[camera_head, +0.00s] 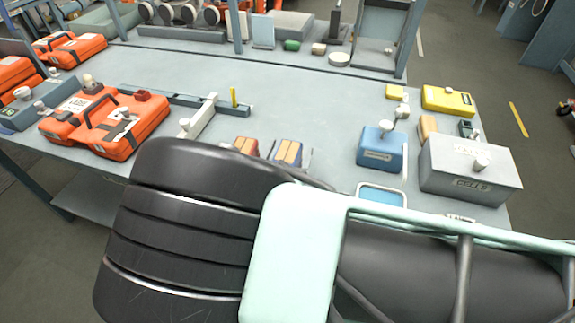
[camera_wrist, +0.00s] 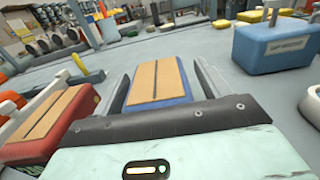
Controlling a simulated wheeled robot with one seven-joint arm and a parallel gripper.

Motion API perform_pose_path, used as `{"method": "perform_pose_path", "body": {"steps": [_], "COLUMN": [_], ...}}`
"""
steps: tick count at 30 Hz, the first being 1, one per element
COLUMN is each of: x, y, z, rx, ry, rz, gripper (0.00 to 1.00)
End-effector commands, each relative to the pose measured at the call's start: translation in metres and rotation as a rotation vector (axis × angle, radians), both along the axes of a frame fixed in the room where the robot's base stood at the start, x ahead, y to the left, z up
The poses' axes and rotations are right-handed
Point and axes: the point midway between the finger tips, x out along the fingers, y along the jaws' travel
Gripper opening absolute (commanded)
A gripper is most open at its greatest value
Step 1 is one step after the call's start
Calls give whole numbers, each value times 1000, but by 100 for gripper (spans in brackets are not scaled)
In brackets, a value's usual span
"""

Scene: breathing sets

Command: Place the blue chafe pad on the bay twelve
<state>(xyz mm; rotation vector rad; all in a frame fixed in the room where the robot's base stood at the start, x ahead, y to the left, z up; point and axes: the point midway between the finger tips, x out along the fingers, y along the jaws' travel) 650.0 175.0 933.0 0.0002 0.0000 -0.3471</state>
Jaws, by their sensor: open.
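The blue chafe pad (camera_wrist: 158,82), with a tan two-strip top, lies on the grey bench in the wrist view. My gripper (camera_wrist: 162,68) is open, with one grey finger on each side of the pad. I cannot tell whether either finger touches it. The pad also shows in the head view (camera_head: 288,152), just beyond my arm, which hides most of the gripper. A similar red pad (camera_wrist: 45,128) lies to its left, also seen in the head view (camera_head: 246,145). I cannot make out a bay twelve marking in either view.
A blue block (camera_head: 381,149) and a grey box (camera_head: 468,168) stand to the right. Orange cases (camera_head: 121,125) lie to the left. A low grey rail with a white cross-piece (camera_head: 199,117) stands behind the pads. The bench (camera_head: 310,105) has clear room behind them.

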Motion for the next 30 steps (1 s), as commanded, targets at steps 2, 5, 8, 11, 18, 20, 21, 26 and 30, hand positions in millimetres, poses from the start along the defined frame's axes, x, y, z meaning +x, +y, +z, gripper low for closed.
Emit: {"method": "perform_pose_path", "body": {"steps": [2,5,8,11,18,20,21,26,30], "x": [0,0,0,0,0,0,-1,0,-1], "y": [0,0,0,0,0,1,1,1,1], "z": [0,0,1,1,6,11,16,42,68], "rx": [0,0,0,0,0,1,3,4,4], "ry": [0,0,-2,-2,-2,-3,-3,-5,-4], "rz": [0,0,0,0,0,0,0,-1,-1], "gripper": [59,31,9,9,9,9,9,9,9]}}
